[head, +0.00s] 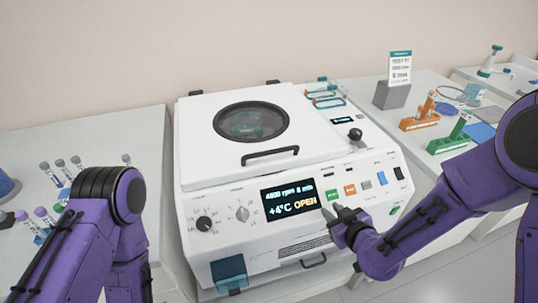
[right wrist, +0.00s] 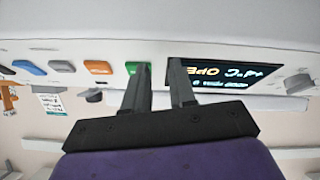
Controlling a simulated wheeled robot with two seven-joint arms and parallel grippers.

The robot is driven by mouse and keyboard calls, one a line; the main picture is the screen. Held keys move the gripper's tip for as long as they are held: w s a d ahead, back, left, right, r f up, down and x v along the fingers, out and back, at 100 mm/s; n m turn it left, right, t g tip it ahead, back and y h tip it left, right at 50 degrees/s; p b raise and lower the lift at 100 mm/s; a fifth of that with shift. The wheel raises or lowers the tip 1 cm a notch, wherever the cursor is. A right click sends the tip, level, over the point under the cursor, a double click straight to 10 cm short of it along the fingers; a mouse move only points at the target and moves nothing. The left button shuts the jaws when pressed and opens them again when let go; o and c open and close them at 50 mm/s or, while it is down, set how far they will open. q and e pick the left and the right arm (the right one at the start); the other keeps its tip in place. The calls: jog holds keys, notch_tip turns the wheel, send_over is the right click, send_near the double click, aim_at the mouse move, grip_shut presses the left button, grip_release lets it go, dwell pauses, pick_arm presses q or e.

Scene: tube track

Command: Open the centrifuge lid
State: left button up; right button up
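The white centrifuge (head: 225,175) stands on the bench in the middle of the head view. Its lid (head: 195,140) lies down flat, with a round dark window (head: 251,121) and a black handle (head: 270,155) at its front edge. The display (head: 289,198) reads 4000 rpm, 8 min, +4°C and OPEN. My right gripper (head: 338,211) is at the front panel, just below the green button (head: 333,195). In the right wrist view its two fingers (right wrist: 160,82) are apart with nothing between them, near the green button and display; contact is unclear. My left gripper is out of view.
Tube racks with purple-capped tubes (head: 40,212) stand on the left bench. Orange (head: 419,122) and green (head: 448,143) racks are on the right bench, with a sign on a grey block (head: 393,95) behind. A black knob (head: 355,134) rises right of the lid.

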jog(key=w+a+r+n+y, duration=0.35)
jog(key=a+r+n, duration=0.25)
jog(key=r+n, duration=0.3)
jog(key=n+y, duration=0.3)
jog(key=n, duration=0.7)
send_near(272, 153)
jog(key=p+x, duration=0.2)
jog(key=x, duration=0.7)
jog(key=shift+w+a, duration=0.15)
jog(key=shift+w, duration=0.1)
jog(key=shift+w+a+f, duration=0.2)
jog(key=shift+w+a, duration=0.15)
jog(key=shift+w, duration=0.05)
grip_shut()
